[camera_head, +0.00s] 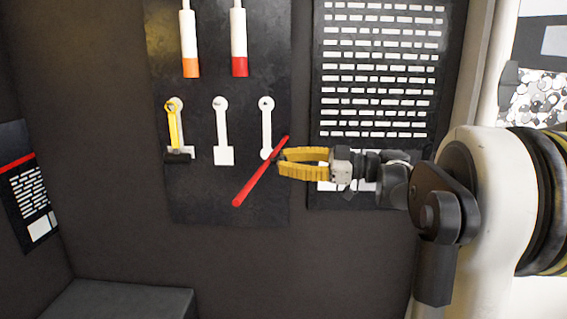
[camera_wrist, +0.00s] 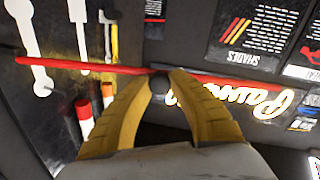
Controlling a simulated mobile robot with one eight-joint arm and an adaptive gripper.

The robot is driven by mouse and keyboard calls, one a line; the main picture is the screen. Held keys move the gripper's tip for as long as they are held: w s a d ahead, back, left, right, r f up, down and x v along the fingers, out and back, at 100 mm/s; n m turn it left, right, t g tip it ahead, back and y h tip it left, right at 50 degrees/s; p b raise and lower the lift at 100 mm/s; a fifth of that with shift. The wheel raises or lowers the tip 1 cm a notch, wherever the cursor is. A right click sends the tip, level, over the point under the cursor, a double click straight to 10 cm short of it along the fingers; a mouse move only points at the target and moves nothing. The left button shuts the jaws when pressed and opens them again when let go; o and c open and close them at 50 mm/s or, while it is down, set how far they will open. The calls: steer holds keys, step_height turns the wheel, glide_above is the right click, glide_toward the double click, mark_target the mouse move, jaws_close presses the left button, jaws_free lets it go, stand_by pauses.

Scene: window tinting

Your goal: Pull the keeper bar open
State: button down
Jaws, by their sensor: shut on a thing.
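The keeper bar (camera_head: 256,178) is a thin red bar that slants across the lower right of a black tool panel, its upper end to the right. My gripper (camera_head: 280,160) reaches it from the right, and its yellow fingers are shut on the bar near the upper end. The fingers hide part of the bar there.
The black panel (camera_head: 215,195) carries white tool outlines, a yellow tool (camera_head: 174,128) at left, and two white handles with an orange (camera_head: 190,68) and a red end (camera_head: 240,67) above. A black printed board (camera_head: 380,75) stands right of it. A dark box (camera_head: 125,300) lies lower left.

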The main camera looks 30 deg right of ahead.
steer(key=c, duration=1.2)
jaws_free()
steer(key=v, duration=1.2)
